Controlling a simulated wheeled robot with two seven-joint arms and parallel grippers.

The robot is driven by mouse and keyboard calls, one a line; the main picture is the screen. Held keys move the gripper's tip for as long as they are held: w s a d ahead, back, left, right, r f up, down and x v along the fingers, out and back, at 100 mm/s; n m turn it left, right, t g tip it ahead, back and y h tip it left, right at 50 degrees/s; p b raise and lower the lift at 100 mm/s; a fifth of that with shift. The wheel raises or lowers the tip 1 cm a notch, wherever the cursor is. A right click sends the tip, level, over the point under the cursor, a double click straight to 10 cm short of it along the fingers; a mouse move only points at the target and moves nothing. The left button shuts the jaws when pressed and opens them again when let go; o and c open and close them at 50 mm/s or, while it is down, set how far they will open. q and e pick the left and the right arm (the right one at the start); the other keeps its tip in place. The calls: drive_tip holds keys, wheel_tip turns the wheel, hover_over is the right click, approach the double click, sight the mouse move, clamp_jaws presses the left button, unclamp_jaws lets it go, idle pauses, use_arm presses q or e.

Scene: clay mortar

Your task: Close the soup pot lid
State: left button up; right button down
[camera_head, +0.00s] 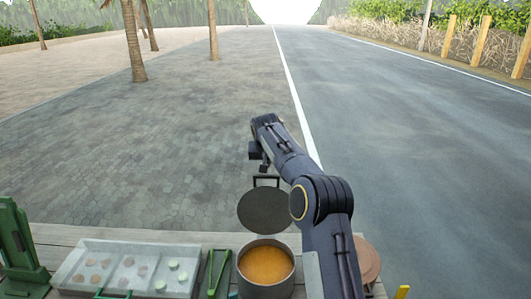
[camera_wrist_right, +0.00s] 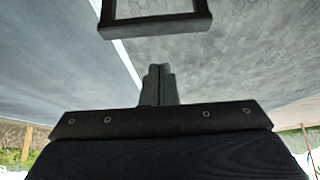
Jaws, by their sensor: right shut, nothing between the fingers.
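The soup pot (camera_head: 243,281) stands on the table with orange soup (camera_head: 266,265) in it. Its dark round lid (camera_head: 263,210) is open, tilted up at the pot's far side, with a square handle (camera_head: 266,178) at the top. My right arm reaches forward past the pot. My right gripper (camera_head: 263,166) is close by the lid handle; contact is hard to judge there. In the right wrist view, the fingers (camera_wrist_right: 158,84) are shut and empty, with the dark handle frame (camera_wrist_right: 155,27) ahead and a gap between. My left gripper is not in view.
Green tongs (camera_head: 217,273) lie left of the pot, beside a metal tray (camera_head: 72,268) with small round pieces. A green device (camera_head: 20,250) stands at the far left. A brown round object (camera_head: 367,262) is right of my arm. Open pavement lies beyond the table (camera_head: 200,238).

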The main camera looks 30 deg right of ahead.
drive_tip(key=shift+s+a+f, duration=0.25)
drive_tip(key=shift+s+a, duration=0.15)
drive_tip(key=shift+s, duration=0.25)
drive_tip(key=shift+s+a+f, duration=0.2)
drive_tip(key=shift+s+a, duration=0.2)
drive_tip(key=shift+s, duration=0.25)
